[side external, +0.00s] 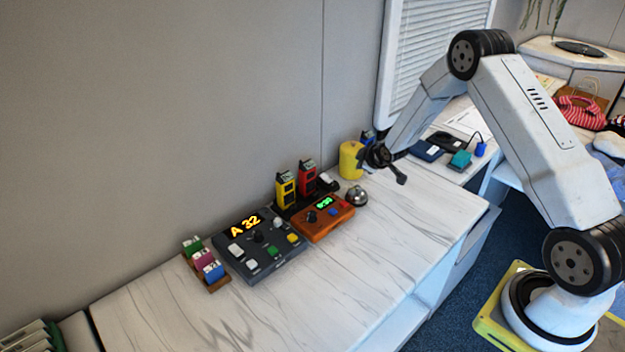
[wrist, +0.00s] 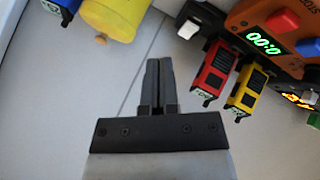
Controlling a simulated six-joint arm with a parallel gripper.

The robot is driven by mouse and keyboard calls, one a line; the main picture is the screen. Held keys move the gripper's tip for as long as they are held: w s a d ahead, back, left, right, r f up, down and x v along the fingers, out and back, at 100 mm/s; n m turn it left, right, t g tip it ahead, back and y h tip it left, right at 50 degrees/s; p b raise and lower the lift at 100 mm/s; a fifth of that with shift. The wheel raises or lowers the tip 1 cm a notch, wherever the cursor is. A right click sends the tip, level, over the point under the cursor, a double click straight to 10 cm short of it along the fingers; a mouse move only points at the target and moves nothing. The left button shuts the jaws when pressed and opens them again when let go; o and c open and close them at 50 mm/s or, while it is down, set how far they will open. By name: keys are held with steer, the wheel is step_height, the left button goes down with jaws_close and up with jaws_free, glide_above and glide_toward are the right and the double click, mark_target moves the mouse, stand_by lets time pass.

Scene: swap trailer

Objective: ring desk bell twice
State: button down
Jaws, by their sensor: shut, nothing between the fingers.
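The desk bell (side external: 357,196), a small silver dome on a dark base, stands on the marble-patterned counter in the side view, right of the orange timer box. I cannot make it out in the wrist view. My gripper (side external: 402,180) hangs above the counter, up and to the right of the bell in the side view and apart from it. In the wrist view the two dark fingers (wrist: 158,66) are together with nothing between them.
A yellow canister (side external: 350,160) stands close behind the bell. The orange timer (side external: 325,217), red radio (side external: 307,178) and yellow radio (side external: 285,190) crowd the left. A dark control panel (side external: 260,247) lies beyond them. The counter's front (side external: 400,240) is clear.

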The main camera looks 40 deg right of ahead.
mark_target(360, 188)
steer(key=shift+r, duration=0.1)
steer(key=shift+r, duration=1.85)
steer(key=shift+f, duration=0.25)
steer(key=shift+f, duration=4.2)
steer(key=shift+f, duration=1)
steer(key=shift+r, duration=1)
